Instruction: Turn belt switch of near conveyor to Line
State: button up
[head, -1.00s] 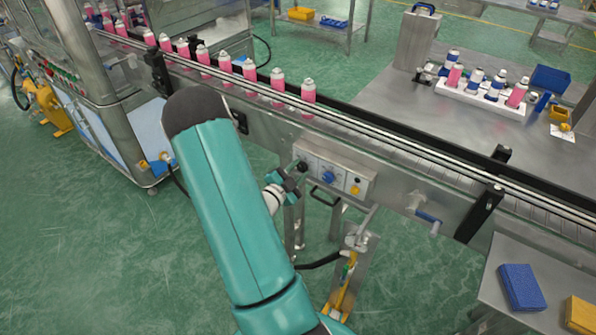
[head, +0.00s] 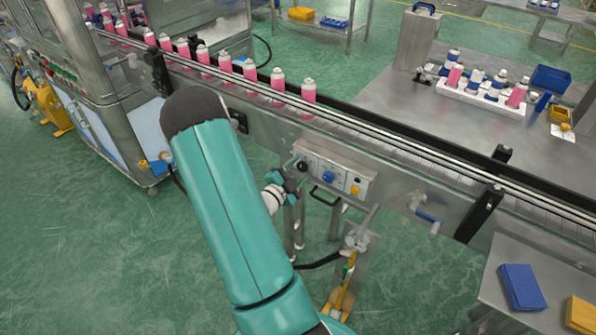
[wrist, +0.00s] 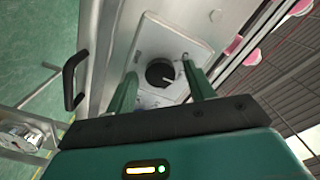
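A grey control box (head: 338,176) is on the front of the near conveyor (head: 400,165), with a black knob (head: 302,166) at its left, a blue knob (head: 328,177) in the middle and a yellow button (head: 355,190). My gripper (head: 293,178) is at the left end of the box, close to the black knob. In the wrist view the round black knob (wrist: 160,72) appears between the two separated green fingers of my gripper (wrist: 158,74). Nothing is held. I cannot tell whether the fingers touch the knob. The labels and the knob's setting are not readable.
Pink cans (head: 250,70) stand in a row on the conveyor. A black handle (head: 324,195) sticks out below the box, and a blue-handled crank (head: 428,217) is to its right.

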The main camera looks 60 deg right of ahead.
jog(key=w+a, duration=0.2)
jog(key=a, duration=1.1)
jog(key=shift+a, duration=0.35)
jog(key=shift+w, duration=0.1)
